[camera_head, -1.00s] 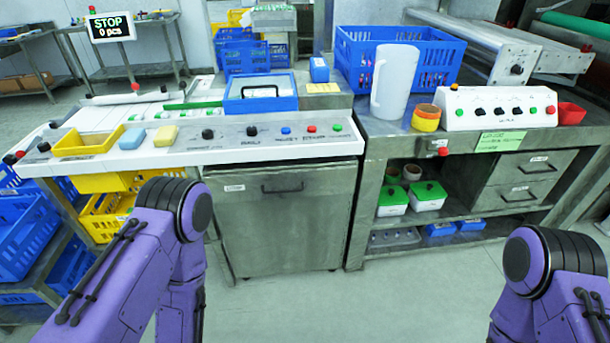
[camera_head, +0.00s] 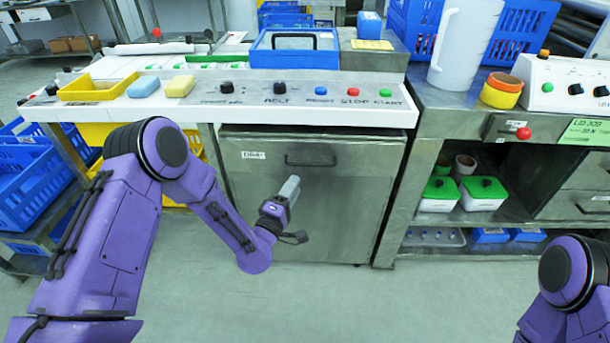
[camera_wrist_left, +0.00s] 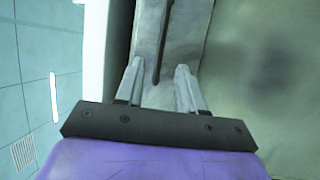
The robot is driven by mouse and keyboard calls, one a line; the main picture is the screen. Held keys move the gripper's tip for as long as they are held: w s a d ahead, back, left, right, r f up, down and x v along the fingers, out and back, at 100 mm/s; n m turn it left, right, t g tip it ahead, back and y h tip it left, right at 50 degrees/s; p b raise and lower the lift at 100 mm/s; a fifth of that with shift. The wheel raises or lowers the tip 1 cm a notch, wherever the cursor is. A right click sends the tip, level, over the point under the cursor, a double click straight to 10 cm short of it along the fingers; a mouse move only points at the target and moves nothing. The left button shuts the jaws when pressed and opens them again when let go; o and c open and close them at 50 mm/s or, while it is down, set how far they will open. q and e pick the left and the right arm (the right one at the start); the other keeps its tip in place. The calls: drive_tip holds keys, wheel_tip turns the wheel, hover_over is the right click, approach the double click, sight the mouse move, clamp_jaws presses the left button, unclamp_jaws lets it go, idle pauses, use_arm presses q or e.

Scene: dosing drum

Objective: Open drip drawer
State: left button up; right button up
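The drip drawer (camera_head: 363,155) is a grey metal front under the left counter, with a small label at its left and a dark bar handle (camera_head: 312,161). It looks shut. My left gripper (camera_head: 291,187) is just below and slightly left of the handle in the head view, in front of the cabinet. My right gripper is out of view; only part of that arm shows at the lower right.
The counter's control panel (camera_head: 310,104) with knobs and buttons overhangs the drawer. A yellow tray (camera_head: 98,90) sits at its left. A shelf with green-lidded boxes (camera_head: 439,190) stands to the right. Blue crates (camera_head: 24,190) are at the left. The floor in front is clear.

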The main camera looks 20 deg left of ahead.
use_arm(q)
drive_tip(key=x, duration=0.8)
drive_tip(key=shift+d, duration=0.1)
clamp_jaws()
